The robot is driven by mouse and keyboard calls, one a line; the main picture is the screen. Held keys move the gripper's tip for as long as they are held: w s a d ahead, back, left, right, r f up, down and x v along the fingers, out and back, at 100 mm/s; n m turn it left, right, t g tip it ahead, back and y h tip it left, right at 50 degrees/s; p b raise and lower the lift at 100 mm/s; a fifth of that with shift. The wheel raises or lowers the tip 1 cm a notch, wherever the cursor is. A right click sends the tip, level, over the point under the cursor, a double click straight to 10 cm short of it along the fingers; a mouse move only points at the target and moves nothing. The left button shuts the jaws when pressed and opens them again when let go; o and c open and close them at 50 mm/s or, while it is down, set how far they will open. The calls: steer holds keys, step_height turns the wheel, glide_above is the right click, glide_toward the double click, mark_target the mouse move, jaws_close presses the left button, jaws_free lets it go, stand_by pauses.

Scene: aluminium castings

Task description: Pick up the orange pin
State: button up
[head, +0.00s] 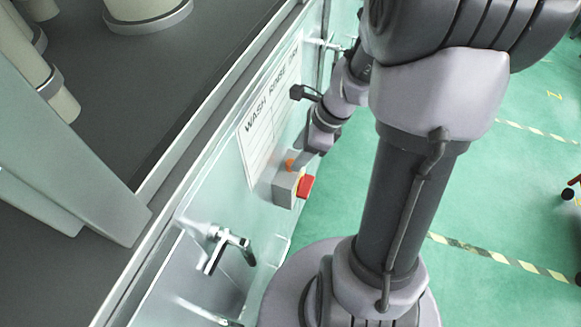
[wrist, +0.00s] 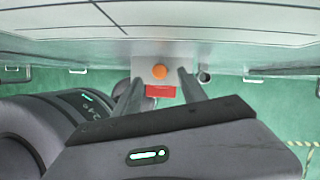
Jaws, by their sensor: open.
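The orange pin (wrist: 159,72) shows as a round orange head on the top of a small grey box in the wrist view. It also shows in the head view (head: 290,162), partly covered by my gripper. My gripper (wrist: 157,76) is open, with one finger on each side of the pin in the picture. I cannot tell whether either finger touches it. In the head view my gripper (head: 297,160) reaches down to the box from above.
The grey box (head: 285,188) with a red part (head: 306,186) is fixed to a pale metal panel. A black-handled tap (head: 230,250) sticks out to the lower left. Green floor (head: 490,190) lies open at right.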

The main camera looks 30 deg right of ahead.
mark_target(291, 162)
steer(key=b+x, duration=0.1)
steer(key=x, duration=0.3)
steer(key=shift+w+a+f, duration=0.1)
steer(key=shift+a+f, duration=0.05)
steer(key=shift+a, duration=0.05)
jaws_close()
